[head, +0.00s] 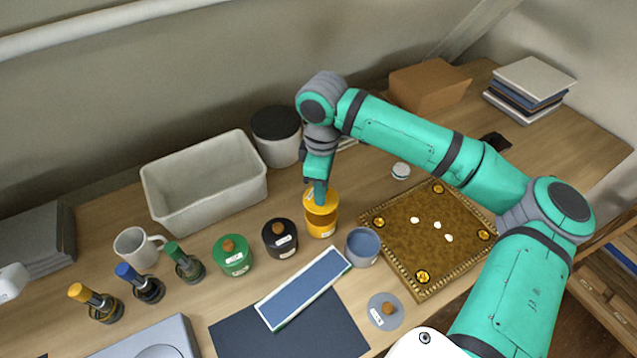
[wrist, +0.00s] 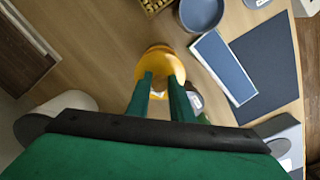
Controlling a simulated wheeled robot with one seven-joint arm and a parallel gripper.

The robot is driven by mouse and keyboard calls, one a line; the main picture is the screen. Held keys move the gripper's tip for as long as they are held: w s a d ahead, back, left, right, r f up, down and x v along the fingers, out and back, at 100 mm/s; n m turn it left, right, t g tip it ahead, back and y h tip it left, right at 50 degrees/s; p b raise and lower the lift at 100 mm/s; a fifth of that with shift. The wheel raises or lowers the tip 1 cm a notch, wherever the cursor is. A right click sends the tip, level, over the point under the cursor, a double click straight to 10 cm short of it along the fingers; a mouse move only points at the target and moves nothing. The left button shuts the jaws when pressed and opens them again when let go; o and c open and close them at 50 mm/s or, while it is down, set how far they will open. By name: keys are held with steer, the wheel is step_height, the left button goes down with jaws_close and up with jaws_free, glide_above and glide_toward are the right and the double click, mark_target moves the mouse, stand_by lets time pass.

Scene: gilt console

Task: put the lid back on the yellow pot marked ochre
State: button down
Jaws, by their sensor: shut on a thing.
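In the wrist view the fingers (wrist: 160,86) reach to the yellow lid (wrist: 159,66).
A black pot (head: 279,239) and a green pot (head: 233,256) stand to the left. An open blue-grey pot (head: 362,247) is close at right; a grey lid with a wooden knob (head: 384,312) lies in front. A brown studded tray (head: 425,240) is farther right, a pale bin (head: 204,183) behind left.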

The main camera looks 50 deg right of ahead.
steer(key=shift+f, duration=2.65)
steer(key=shift+f, duration=0.2)
stand_by(0.3)
steer(key=c, duration=1)
jaws_free()
steer(key=shift+r, duration=3.5)
